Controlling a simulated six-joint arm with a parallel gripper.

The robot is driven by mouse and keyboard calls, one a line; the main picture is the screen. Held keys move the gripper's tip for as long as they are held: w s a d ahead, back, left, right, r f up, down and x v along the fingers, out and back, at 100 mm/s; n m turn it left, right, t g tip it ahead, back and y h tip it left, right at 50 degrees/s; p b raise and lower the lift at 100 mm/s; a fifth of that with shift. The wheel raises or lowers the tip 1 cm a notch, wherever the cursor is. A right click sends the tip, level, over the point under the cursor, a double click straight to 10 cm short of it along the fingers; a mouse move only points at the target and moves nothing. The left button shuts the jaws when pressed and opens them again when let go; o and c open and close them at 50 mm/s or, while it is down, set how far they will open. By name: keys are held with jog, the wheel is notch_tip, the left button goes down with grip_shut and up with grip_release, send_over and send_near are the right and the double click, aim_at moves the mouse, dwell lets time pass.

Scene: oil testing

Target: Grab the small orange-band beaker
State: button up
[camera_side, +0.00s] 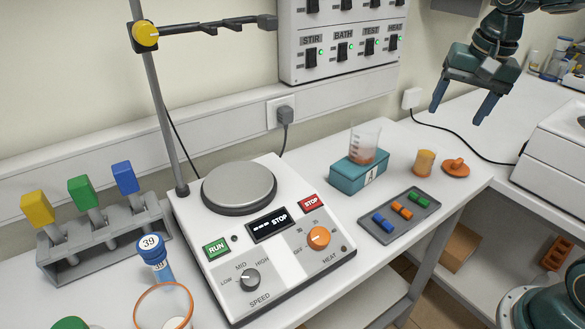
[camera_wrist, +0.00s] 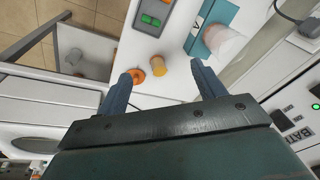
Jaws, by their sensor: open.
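A small clear beaker (camera_side: 365,143) with a reddish-orange band at its bottom stands upright on a teal box (camera_side: 350,178). The beaker also shows in the wrist view (camera_wrist: 225,42), right of the right finger's tip. My gripper (camera_side: 456,114) is open and empty, high above the right end of the bench, up and to the right of the beaker. In the wrist view my gripper (camera_wrist: 161,70) has its fingers spread, with a small amber cup (camera_wrist: 158,65) seen between them, far below. A larger clear beaker with an orange rim (camera_side: 164,290) is at the front left, partly cut off.
The amber cup (camera_side: 425,162) and an orange lid-like piece (camera_side: 455,167) stand right of the teal box. A grey tray (camera_side: 384,238) with coloured pieces lies in front. A hotplate (camera_side: 280,290) stands left. A cable (camera_side: 440,130) runs behind. The air around the small beaker looks clear.

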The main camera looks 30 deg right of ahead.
aim_at(425, 157)
jog(key=w+d+f+m+g, duration=0.2)
jog(key=w+d+f+m, duration=0.5)
jog(key=d, duration=0.4)
jog(key=shift+w+f+m+g+y, duration=0.3)
jog(key=shift+w+m, duration=0.3)
jog(key=shift+w, duration=0.45)
jog(key=shift+d, duration=0.1)
jog(key=shift+f, duration=4.25)
jog(key=shift+f, duration=2.55)
